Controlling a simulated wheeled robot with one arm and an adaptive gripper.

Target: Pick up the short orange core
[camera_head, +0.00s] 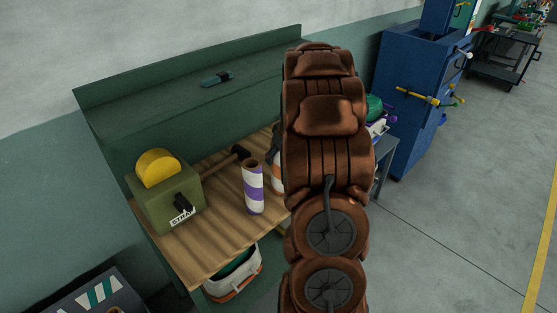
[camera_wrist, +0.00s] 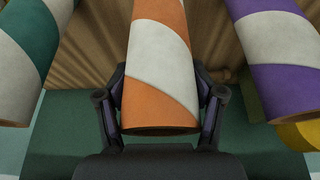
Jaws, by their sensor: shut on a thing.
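The orange-and-white striped core (camera_wrist: 160,75) stands between the fingers of my gripper (camera_wrist: 163,110) in the wrist view. The gripper is shut on it, with a dark finger on each side. In the head view only a strip of the orange core (camera_head: 277,178) shows beside my brown arm, which hides the rest and most of the gripper. I cannot tell whether the core touches the bench top. A purple-and-white core (camera_head: 253,188) stands upright to its left on the bench; it also shows at right in the wrist view (camera_wrist: 278,55).
A green-and-white core (camera_wrist: 28,45) is close on the other side in the wrist view. On the wooden bench (camera_head: 215,232) sits a green box (camera_head: 165,203) with a yellow disc (camera_head: 157,168). A white bin (camera_head: 235,280) is below.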

